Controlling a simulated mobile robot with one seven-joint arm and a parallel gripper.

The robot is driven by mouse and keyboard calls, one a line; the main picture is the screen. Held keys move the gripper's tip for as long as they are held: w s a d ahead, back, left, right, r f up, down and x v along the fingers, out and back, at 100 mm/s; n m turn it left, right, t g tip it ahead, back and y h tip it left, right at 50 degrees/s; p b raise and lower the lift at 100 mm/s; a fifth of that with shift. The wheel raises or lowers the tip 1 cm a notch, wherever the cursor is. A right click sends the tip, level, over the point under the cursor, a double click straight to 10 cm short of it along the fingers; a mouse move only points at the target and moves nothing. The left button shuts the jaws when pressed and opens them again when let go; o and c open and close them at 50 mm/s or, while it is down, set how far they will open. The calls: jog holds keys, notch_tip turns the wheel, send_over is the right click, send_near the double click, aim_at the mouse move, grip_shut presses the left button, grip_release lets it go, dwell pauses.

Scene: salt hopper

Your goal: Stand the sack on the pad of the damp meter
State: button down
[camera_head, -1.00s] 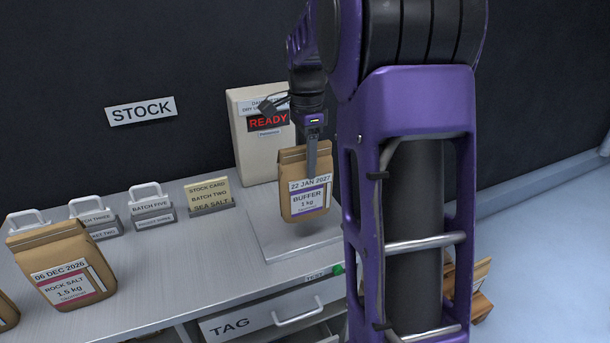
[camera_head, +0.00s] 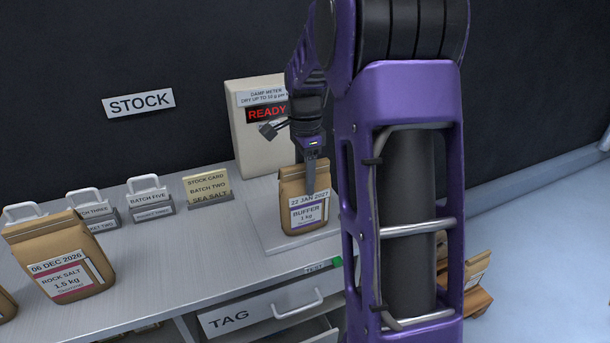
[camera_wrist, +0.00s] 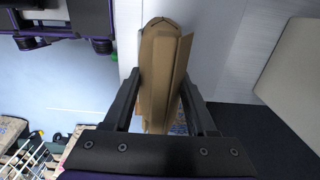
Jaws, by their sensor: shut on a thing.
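The brown paper sack (camera_head: 303,203) is labelled "22 JAN 2027 BUFFER 1 kg". It is upright over the pale pad (camera_head: 268,236) of the damp meter, and its bottom looks to be at or very near the pad; I cannot tell if it touches. My gripper (camera_head: 311,180) comes from above and is shut on the sack's top. In the wrist view the sack (camera_wrist: 160,75) is between the two fingers (camera_wrist: 157,95). The damp meter (camera_head: 252,150) is a cream box behind the pad, its display reading "READY".
A "ROCK SALT 1.5 kg" sack (camera_head: 62,262) stands at the left of the bench. Several batch card holders (camera_head: 150,198) and a stock card (camera_head: 207,190) line the back. The TAG drawer (camera_head: 270,308) is below the bench's front edge. More sacks (camera_head: 470,270) are at the lower right.

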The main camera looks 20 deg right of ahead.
jog(key=shift+c, duration=1)
grip_release()
jog(key=shift+f, duration=0.1)
notch_tip(320, 180, up, 12)
jog(key=shift+r+p, duration=0.15)
jog(key=shift+p, duration=0.95)
